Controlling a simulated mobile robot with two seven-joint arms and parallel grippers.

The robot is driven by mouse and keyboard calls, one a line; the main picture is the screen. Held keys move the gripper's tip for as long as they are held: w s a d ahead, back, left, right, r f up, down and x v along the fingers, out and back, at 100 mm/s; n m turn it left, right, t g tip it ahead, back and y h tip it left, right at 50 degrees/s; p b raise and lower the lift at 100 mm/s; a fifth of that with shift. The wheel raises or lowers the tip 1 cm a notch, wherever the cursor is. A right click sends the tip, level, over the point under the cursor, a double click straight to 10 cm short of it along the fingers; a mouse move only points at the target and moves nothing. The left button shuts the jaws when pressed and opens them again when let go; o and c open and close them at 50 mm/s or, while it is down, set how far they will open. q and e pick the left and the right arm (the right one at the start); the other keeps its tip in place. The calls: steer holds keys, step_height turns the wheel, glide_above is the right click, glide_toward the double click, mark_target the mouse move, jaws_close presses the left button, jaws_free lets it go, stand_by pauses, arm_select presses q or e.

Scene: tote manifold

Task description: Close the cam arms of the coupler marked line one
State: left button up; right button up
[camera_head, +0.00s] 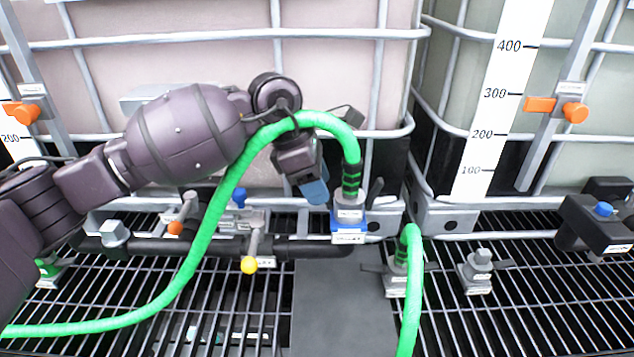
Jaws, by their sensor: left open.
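A grey coupler (350,208) joins the upright end of a green hose (211,222) to a blue-based port in the middle. A dark cam arm (375,190) sticks up at its right side; any arm on its left is not clear. Its labels are too small to read. A second hosed coupler (396,277) sits lower right, with a dark lever out to its left. My left gripper (316,192) points down just left of the middle coupler, open, with a blue fingertip showing. The hose arches in front of the wrist. My right gripper is not in view.
A dark pipe (300,248) with a yellow-knobbed valve handle (252,247) runs left of the coupler. A capped fitting (478,270) stands at right. Caged totes (215,40) rise behind. Black grating covers the floor, with a bare grey plate (340,310) in front.

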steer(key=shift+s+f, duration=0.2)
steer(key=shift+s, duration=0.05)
arm_select(q)
jaws_close()
steer(key=shift+d+r+y+p, duration=0.3)
steer(key=shift+y+p, duration=0.05)
steer(key=shift+y, duration=0.15)
steer(key=shift+d+y, duration=0.15)
steer(key=shift+y, duration=0.15)
steer(key=shift+s+d+y, duration=0.1)
steer(key=shift+d+y, duration=0.1)
steer(key=shift+y, duration=0.2)
steer(key=shift+y+p, duration=0.3)
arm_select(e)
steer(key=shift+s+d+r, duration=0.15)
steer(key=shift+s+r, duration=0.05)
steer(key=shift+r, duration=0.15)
arm_select(q)
steer(key=shift+f, duration=0.1)
jaws_free()
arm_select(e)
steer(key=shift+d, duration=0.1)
